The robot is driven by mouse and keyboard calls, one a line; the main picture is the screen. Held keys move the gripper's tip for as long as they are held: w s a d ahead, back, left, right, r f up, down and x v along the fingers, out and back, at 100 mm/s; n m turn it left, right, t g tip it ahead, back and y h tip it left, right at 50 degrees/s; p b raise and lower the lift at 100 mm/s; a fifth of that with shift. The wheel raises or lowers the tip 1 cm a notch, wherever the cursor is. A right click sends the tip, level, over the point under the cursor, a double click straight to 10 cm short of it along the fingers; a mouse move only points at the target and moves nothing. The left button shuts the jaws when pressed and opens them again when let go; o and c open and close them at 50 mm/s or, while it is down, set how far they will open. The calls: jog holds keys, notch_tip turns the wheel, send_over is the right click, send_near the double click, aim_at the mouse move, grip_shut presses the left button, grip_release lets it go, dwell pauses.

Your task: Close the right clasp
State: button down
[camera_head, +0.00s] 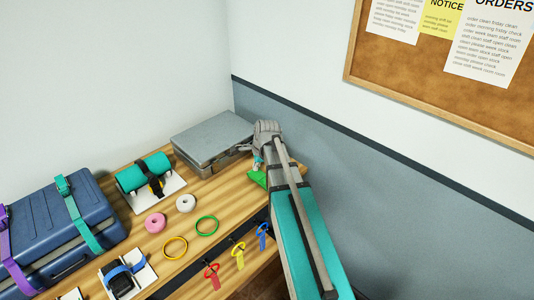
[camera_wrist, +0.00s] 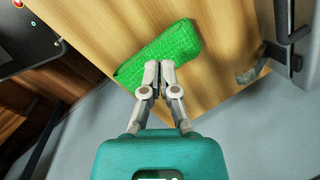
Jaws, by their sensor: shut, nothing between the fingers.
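A grey hard case (camera_head: 205,133) lies shut-lidded at the back of the wooden bench. Its right front part is partly hidden by my arm in the head view. In the wrist view a dark part of the case (camera_wrist: 293,45) shows at the right edge, with a small metal piece (camera_wrist: 250,73) jutting from it that looks like a clasp. I cannot tell for sure whether this clasp is open. My gripper (camera_wrist: 159,68) is shut and empty. Its fingertips are over the near edge of a green cloth (camera_wrist: 160,52), left of the metal piece and apart from it.
The green cloth also shows beside my arm in the head view (camera_head: 257,179). A blue suitcase (camera_head: 60,235) with straps stands at the left. A teal roll (camera_head: 145,172), tape rings (camera_head: 186,203) and hanging coloured clips (camera_head: 238,256) are nearby. The wall is close on the right.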

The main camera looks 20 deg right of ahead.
jog(key=w+d+r+m+t+p, duration=0.1)
jog(key=w+d+r+m+t, duration=0.1)
jog(key=w+d+m, duration=0.4)
jog(key=d+r+m, duration=0.1)
jog(key=d+m, duration=0.4)
jog(key=shift+w+m+p, duration=0.3)
jog(key=shift+w+m, duration=0.05)
jog(key=shift+m, duration=0.05)
jog(key=shift+w+f, duration=0.1)
jog(key=shift+f, duration=0.15)
jog(key=b+x, duration=0.9)
jog(key=shift+f, duration=0.25)
jog(key=shift+w+d+r, duration=0.1)
jog(key=shift+d+r, duration=0.05)
dwell(0.4)
